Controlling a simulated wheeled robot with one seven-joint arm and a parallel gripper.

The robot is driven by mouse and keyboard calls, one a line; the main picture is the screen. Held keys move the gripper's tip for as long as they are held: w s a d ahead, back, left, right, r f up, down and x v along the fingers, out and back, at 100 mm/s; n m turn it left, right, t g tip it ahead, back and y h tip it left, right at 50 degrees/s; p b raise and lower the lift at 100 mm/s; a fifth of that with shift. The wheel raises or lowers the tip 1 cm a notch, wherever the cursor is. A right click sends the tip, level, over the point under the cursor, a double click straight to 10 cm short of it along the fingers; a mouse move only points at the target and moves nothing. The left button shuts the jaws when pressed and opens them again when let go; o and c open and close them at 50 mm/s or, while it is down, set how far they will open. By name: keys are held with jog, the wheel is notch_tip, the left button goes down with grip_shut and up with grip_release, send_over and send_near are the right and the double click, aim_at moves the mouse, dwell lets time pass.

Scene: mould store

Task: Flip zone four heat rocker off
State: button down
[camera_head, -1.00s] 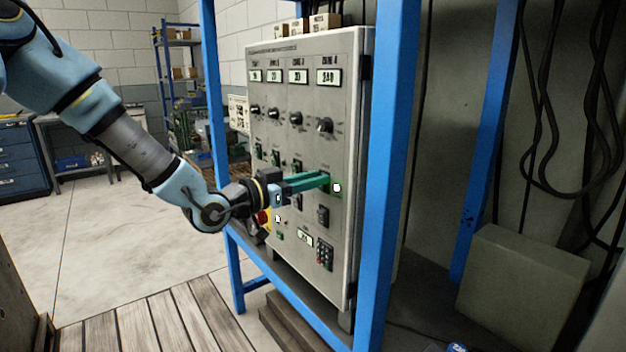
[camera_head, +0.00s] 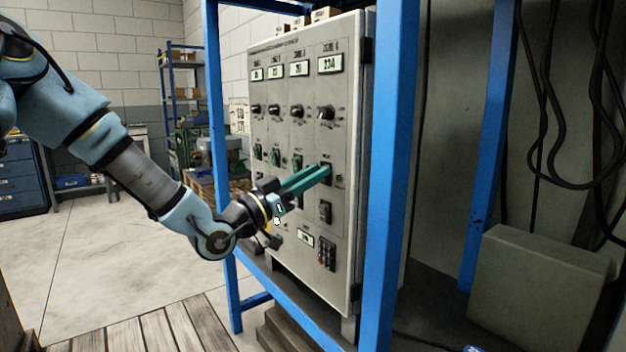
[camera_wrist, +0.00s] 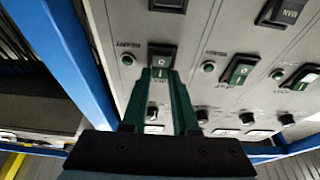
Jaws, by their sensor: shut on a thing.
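The zone four heat rocker (camera_wrist: 161,57) is the dark switch with a white mark and a green part in the wrist view. It sits in the right-hand column of the grey control panel (camera_head: 290,225). My gripper (camera_head: 325,172) reaches it from the left with teal fingers angled upward. The wrist view shows both fingertips (camera_wrist: 161,76) at the rocker, one at each side of its edge, closed on it. The fingers hide part of the rocker in the head view. The small green ready lamp (camera_wrist: 128,60) beside it looks unlit.
Other rockers (camera_wrist: 240,69) with their own lamps are close beside it. The zone four knob (camera_head: 326,113) and display (camera_head: 330,64) are above. A blue post (camera_head: 390,180) stands right of the panel. A grey box (camera_head: 535,290) is at the lower right.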

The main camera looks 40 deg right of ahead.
jog(key=c, duration=0.7)
grip_release()
jog(key=shift+a, duration=0.1)
jog(key=b+v, duration=0.1)
jog(key=v, duration=0.9)
jog(key=shift+a+f+b, duration=0.1)
jog(key=shift+a+b, duration=0.2)
jog(key=shift+b, duration=0.1)
